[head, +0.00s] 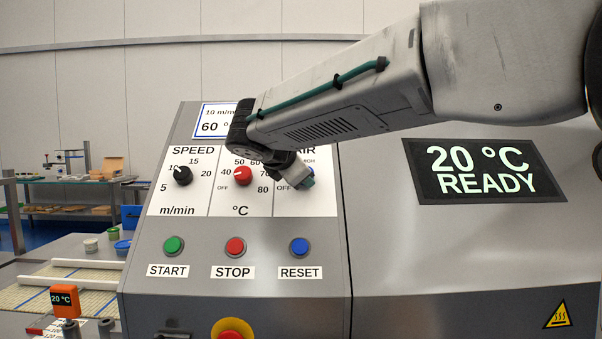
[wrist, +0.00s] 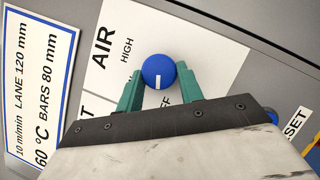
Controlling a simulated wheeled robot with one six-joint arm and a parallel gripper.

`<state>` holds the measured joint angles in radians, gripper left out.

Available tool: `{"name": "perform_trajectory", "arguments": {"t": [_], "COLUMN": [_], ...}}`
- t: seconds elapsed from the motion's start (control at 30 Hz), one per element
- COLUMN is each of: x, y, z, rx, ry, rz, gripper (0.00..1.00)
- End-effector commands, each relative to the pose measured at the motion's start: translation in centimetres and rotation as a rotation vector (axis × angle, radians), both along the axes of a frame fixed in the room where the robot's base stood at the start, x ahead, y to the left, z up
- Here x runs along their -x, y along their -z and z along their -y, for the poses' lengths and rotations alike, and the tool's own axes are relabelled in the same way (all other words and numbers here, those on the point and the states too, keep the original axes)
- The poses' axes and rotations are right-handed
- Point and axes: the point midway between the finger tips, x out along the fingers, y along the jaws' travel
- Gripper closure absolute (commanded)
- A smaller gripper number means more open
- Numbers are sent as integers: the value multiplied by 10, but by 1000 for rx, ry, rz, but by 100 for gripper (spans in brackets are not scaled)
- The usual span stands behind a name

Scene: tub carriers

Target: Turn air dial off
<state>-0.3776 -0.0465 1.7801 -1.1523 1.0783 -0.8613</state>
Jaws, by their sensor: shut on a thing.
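The blue AIR dial (wrist: 158,72) is on the white label panel. In the wrist view it sits between the two green fingertips of my gripper (wrist: 159,88), which is shut on it from both sides. Its white pointer mark faces down in that view, toward the partly hidden OFF print (wrist: 165,99). HIGH is printed up and left of the dial. In the head view my gripper (head: 304,181) covers most of the dial and part of the AIR label.
The black SPEED dial (head: 183,176) and red temperature dial (head: 242,175) are left of my gripper. Below are the green START (head: 173,246), red STOP (head: 235,247) and blue RESET (head: 299,247) buttons. A screen (head: 484,170) at right reads 20 °C READY.

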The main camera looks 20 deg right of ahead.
Motion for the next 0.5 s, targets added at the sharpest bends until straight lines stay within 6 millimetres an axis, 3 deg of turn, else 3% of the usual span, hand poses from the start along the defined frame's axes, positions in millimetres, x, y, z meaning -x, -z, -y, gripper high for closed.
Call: {"name": "perform_trajectory", "arguments": {"t": [0.5], "x": [0], "y": [1], "z": [0], "rx": [34], "ry": [-34], "rz": [-12], "gripper": [86]}}
